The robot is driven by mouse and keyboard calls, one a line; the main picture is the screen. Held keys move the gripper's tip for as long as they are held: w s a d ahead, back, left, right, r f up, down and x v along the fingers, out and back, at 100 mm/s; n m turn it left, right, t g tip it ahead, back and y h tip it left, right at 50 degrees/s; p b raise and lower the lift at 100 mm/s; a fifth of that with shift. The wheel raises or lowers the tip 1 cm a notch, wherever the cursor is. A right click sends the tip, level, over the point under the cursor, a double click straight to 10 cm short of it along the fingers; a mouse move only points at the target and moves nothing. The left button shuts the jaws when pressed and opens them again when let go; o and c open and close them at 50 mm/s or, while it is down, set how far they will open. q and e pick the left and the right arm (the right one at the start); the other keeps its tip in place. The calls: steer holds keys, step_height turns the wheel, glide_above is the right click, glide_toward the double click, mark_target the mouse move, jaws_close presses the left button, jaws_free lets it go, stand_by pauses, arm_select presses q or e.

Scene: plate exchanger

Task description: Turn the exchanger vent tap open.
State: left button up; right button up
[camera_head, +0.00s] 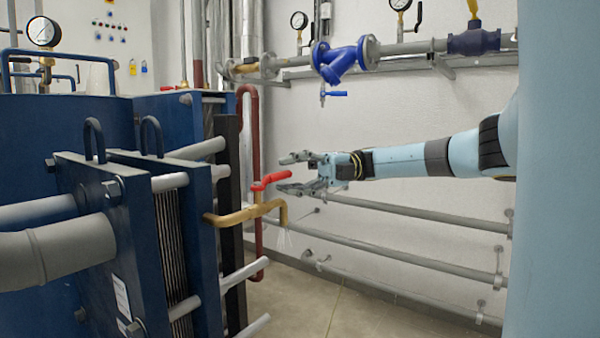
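The vent tap is a brass pipe (235,216) with a red lever handle (270,180) and a downturned spout (283,212). It sticks out to the right from the blue plate exchanger (205,262). Faint pale streaks (285,238) show below the spout. My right gripper (284,173) reaches in from the right with its fingers spread, one above the other. The fingertips are close to the right end of the red handle, which lies between their heights. I cannot tell whether they touch it. My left gripper is not in view.
Grey horizontal pipes (420,212) run along the wall behind my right arm. A blue strainer fitting (338,60) and gauges (299,20) are above. A dark red pipe (255,130) stands behind the tap. The floor (335,305) below the tap is clear.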

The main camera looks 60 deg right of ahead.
steer(key=v, duration=0.9)
steer(key=shift+s+d+f, duration=0.1)
steer(key=shift+f, duration=0.05)
